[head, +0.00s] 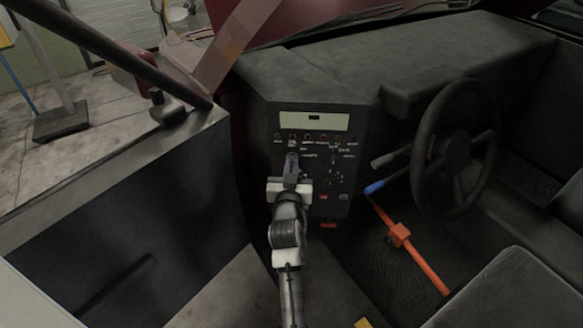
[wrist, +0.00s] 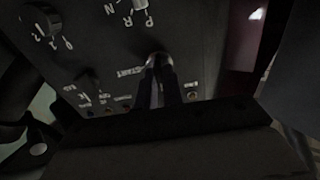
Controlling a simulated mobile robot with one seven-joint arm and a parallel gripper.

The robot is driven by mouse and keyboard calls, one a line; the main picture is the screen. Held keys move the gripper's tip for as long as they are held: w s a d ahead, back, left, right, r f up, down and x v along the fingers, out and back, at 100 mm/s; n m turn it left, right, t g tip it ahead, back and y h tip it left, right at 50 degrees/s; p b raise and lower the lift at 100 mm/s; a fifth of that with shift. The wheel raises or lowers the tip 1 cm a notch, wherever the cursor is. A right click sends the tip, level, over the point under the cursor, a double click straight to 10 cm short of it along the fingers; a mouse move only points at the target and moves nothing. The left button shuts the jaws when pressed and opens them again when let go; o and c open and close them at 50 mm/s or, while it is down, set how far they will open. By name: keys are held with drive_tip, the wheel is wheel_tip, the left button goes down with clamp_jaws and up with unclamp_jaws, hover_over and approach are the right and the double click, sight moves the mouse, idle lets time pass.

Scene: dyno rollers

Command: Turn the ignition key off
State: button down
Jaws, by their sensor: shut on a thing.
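The dark control panel (head: 343,205) stands left of the steering wheel in the head view and fills the top of the wrist view (wrist: 105,50). My gripper (head: 291,166) reaches up to the panel's left part. In the wrist view its two dark fingers (wrist: 159,72) are close together, with their tips at the panel beside a label that seems to read START. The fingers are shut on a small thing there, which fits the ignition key. The key itself is hidden by the fingers, so I cannot tell its angle.
Other knobs surround the fingers, one dark knob (wrist: 43,20) and one pale knob (wrist: 140,5). A steering wheel (head: 453,148) and an orange bar (head: 423,263) are to the right. An open door (head: 130,215) is on the left. A seat (head: 505,295) is at lower right.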

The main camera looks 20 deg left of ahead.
drive_tip(key=shift+r, duration=0.1)
idle(0.4)
drive_tip(key=c, duration=1.5)
unclamp_jaws()
drive_tip(key=shift+s, duration=0.1)
